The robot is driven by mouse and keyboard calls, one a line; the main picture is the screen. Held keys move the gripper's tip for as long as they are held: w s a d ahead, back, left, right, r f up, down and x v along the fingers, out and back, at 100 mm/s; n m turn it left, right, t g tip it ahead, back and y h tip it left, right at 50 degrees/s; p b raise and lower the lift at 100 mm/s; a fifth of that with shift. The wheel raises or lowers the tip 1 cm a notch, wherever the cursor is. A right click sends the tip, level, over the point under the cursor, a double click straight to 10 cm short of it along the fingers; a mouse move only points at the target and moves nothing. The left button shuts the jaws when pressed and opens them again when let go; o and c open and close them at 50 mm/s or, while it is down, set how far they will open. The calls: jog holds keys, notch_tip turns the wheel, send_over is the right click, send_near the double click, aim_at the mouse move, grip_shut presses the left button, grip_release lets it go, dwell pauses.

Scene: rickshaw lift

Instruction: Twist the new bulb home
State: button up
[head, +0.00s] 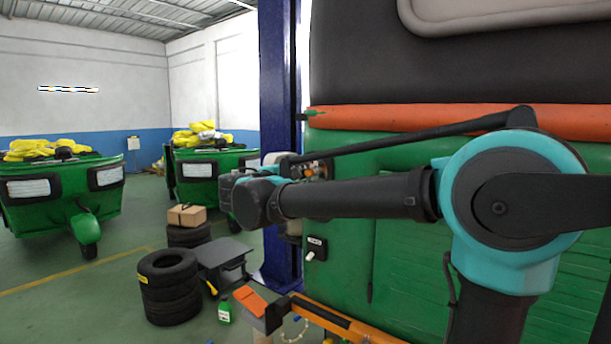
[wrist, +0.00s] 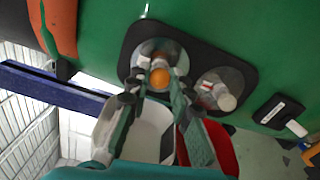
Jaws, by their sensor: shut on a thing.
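A dark lamp plate (wrist: 205,62) with two round reflector cups sits on the green rickshaw body (head: 400,255). An amber bulb (wrist: 159,76) is in the left cup in the wrist view. My gripper (wrist: 160,86) is shut on this bulb, with one finger on each side of it. The bulb's base and the socket behind it are hidden. A pale bulb (wrist: 227,102) is in the right cup, clear of the fingers. In the head view my arm hides most of the gripper and lamp.
A white and red shell (wrist: 222,148) shows behind my fingers. A black switch box (head: 316,248) is on the body beside the lamp. A blue post (head: 278,80) stands close by. Tyres (head: 168,288) and a low black table (head: 222,252) are on the floor.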

jog(key=shift+m, duration=2)
jog(key=shift+r, duration=0.1)
jog(key=o, duration=0.9)
jog(key=shift+m, duration=0.3)
jog(key=shift+c, duration=0.7)
jog(key=v, duration=0.8)
